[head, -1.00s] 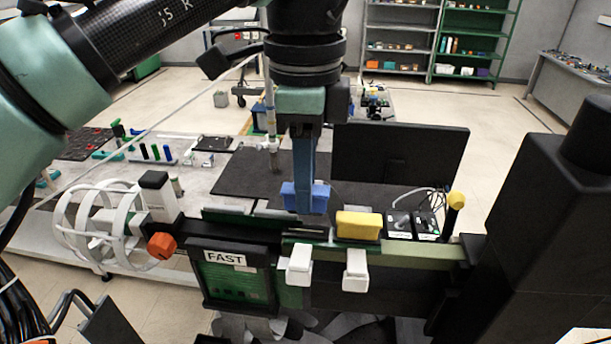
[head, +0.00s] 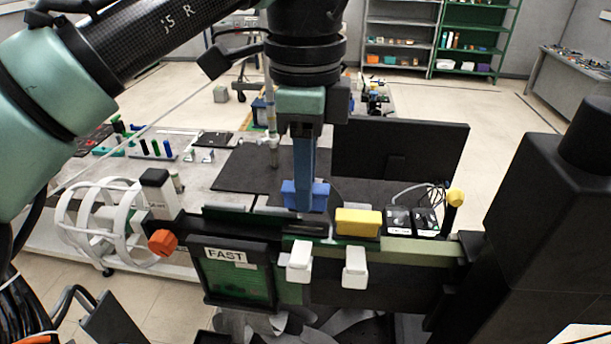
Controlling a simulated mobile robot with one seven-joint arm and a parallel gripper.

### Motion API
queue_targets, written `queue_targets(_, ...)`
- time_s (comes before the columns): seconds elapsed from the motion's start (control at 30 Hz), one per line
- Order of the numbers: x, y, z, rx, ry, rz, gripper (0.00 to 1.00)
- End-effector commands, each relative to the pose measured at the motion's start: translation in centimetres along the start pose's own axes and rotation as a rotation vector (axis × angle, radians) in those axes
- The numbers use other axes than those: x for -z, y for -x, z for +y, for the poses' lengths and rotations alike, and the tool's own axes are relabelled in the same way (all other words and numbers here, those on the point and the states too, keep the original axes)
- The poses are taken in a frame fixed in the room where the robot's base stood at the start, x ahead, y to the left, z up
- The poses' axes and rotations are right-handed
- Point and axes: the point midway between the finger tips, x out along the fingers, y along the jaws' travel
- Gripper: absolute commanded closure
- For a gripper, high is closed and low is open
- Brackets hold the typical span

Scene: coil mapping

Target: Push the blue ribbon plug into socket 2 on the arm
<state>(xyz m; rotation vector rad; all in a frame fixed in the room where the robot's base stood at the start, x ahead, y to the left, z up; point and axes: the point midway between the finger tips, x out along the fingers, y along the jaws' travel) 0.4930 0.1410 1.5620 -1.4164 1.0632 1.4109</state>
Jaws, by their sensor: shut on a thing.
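The blue ribbon plug (head: 305,197) hangs upright under my gripper (head: 305,183), which is shut on it. The plug's lower edge is just above or at a dark slot (head: 307,227) on the black arm bar, left of the yellow plug. I cannot tell whether it touches the slot. The slot looks empty and is probably a socket, but I see no number 2 on it. The black arm bar (head: 385,278) runs across the front and bears the green board and sockets. The gripper's fingertips are partly hidden by the blue plug.
A yellow plug (head: 357,222) sits close to the right of the slot. Two white latches (head: 299,262) stick out in front. An orange knob (head: 162,242) and white hoops (head: 85,225) are at left. A black monitor (head: 398,150) stands behind.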

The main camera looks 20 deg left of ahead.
Motion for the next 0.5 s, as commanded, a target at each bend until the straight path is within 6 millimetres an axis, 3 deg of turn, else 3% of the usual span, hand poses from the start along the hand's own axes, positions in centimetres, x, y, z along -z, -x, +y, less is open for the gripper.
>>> queue_targets(0.5, 0.0, -1.8, 0.0, 0.000, 0.000, 0.001, 1.00)
